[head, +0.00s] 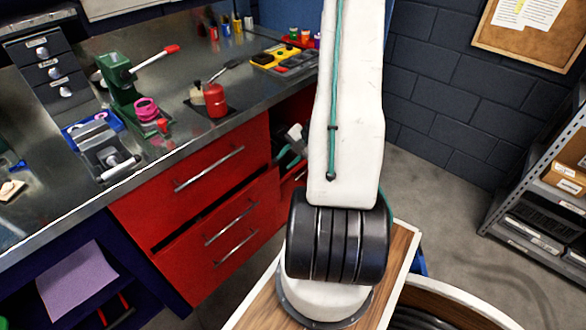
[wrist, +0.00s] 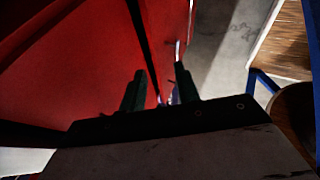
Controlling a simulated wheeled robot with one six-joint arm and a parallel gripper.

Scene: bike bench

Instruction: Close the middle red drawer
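The red drawer unit under the bench shows in the head view. Its top drawer (head: 190,188) has a long bar handle. Below it the middle red drawer (head: 262,200) has its own handle (head: 230,222). A dark gap shows along its upper left edge, so it seems to stand out a little. The bottom handle (head: 235,248) is close below. My gripper (head: 290,150) is right of the top drawer, partly hidden by my arm. In the wrist view my gripper (wrist: 160,88) has two dark fingers apart, beside red panels (wrist: 95,75); I see nothing clearly held.
The bench top (head: 160,120) carries a green press (head: 120,85), a red can (head: 215,100) and a yellow tray (head: 275,60). A metal shelf (head: 540,170) stands at the right. Bare floor (head: 430,185) lies between bench and shelf.

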